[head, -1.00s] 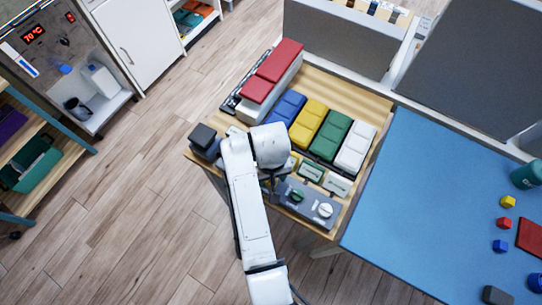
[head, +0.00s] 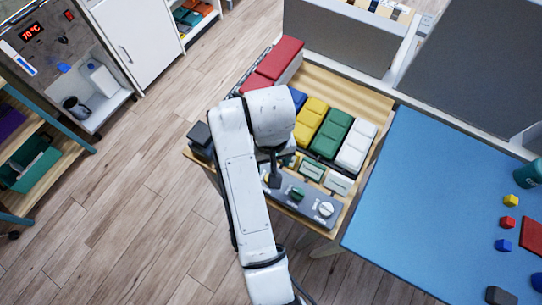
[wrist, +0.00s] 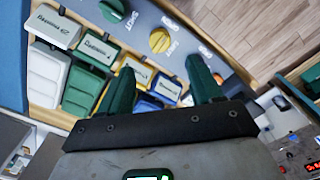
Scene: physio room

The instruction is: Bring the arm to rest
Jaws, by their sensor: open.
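My gripper (wrist: 163,82) is open in the wrist view, its two dark green fingers apart with nothing held between them. In the head view my white arm reaches over the wooden table (head: 345,88), and its wrist hides most of the gripper. The fingers point towards a grey control panel (head: 312,203) at the table's near edge. In the wrist view this panel carries a green knob (wrist: 113,10) and a yellow knob (wrist: 160,40). A white knob (head: 326,210) shows in the head view. I cannot tell the exact height of the fingers above the table.
Yellow (head: 311,121), green (head: 332,134) and white (head: 356,147) blocks stand behind small labelled plates. A red-topped box (head: 280,60) is at the back. A blue table (head: 430,190) with small items is at right. Open floor (head: 120,210) lies left.

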